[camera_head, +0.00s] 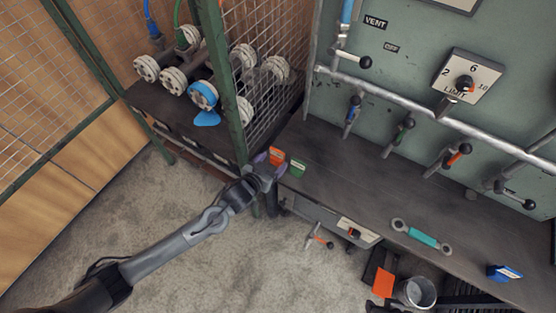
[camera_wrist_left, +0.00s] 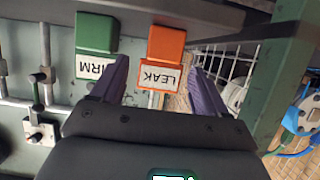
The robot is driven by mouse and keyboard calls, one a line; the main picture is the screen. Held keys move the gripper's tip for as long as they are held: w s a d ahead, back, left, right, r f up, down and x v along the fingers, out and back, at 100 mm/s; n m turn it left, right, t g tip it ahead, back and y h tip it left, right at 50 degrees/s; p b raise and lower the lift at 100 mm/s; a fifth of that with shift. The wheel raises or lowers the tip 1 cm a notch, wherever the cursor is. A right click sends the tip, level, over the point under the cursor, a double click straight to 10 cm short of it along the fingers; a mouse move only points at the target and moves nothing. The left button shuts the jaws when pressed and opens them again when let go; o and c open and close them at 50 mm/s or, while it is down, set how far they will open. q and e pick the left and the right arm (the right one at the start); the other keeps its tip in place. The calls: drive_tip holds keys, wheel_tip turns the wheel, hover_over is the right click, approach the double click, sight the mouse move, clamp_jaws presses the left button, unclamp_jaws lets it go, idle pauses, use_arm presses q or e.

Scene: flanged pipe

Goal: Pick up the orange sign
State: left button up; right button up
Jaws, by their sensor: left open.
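The orange sign (camera_head: 277,155) stands at the left end of the dark workbench. In the left wrist view the orange sign (camera_wrist_left: 166,44) has a white label reading "LEAK", seen upside down. My left gripper (camera_head: 266,160) is right beside it at the bench corner. In the left wrist view the purple fingers of my left gripper (camera_wrist_left: 160,72) are open and apart, with the orange sign showing between them, nearer the left finger. I cannot tell whether either finger touches it. My right gripper is not in view.
A green sign (camera_head: 297,168) stands just right of the orange one, and shows in the left wrist view (camera_wrist_left: 97,34). A green post (camera_head: 236,115) and wire mesh (camera_head: 270,75) are close on the left. A wrench (camera_head: 422,236) and blue box (camera_head: 504,272) lie farther right. A bucket (camera_head: 416,292) stands below.

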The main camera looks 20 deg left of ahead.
sight(276, 158)
use_arm(q)
drive_tip(key=shift+w+f, duration=0.3)
drive_tip(key=shift+w, duration=0.35)
drive_tip(key=shift+w+d+f+b, duration=0.1)
drive_tip(key=shift+w+f+b, duration=0.25)
drive_tip(key=shift+b, duration=0.2)
drive_tip(key=b+x, duration=0.2)
drive_tip(key=x, duration=0.1)
drive_tip(key=shift+w+f, duration=0.1)
drive_tip(key=shift+f, duration=0.05)
drive_tip(key=shift+w+d+f, duration=0.1)
drive_tip(key=shift+w, duration=0.5)
drive_tip(key=shift+s, duration=0.1)
drive_tip(key=c, duration=0.8)
drive_tip(key=shift+c, duration=0.2)
